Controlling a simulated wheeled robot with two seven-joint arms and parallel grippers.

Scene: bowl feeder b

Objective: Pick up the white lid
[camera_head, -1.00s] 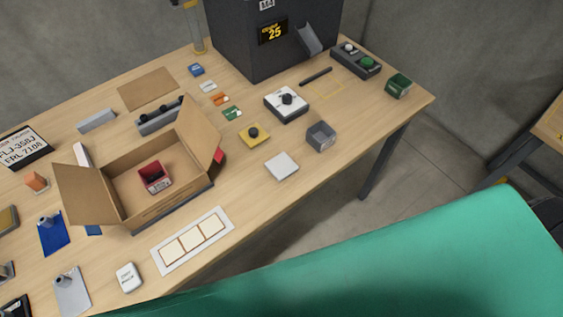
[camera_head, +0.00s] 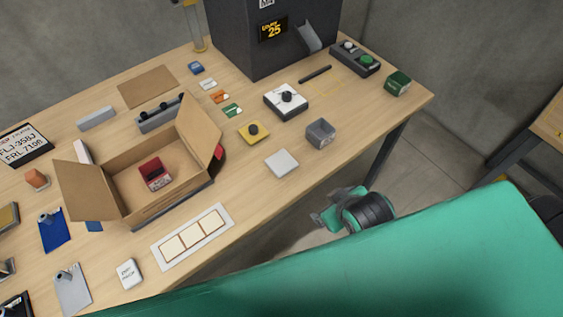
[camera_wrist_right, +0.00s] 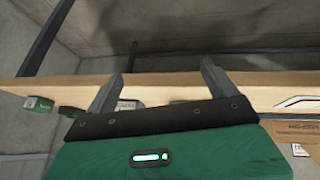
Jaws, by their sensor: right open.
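A white square lid with a black knob (camera_head: 286,100) lies near the middle back of the table, on a thin dark base or edge. A yellow square piece with a black knob (camera_head: 253,132) and a plain pale square plate (camera_head: 282,162) lie in front of it. My right gripper (camera_head: 322,213) is just off the table's front edge, apart from all of these. In the right wrist view its two fingers (camera_wrist_right: 160,82) are spread with nothing between them, facing the table edge. My left gripper is not in view.
The table (camera_head: 250,205) holds a grey box (camera_head: 320,133), an open carton (camera_head: 130,190) with a red bin (camera_head: 155,173), and a white three-panel strip (camera_head: 192,236). A dark machine (camera_head: 265,45) stands behind the white lid. Bare wood lies right of the grey box.

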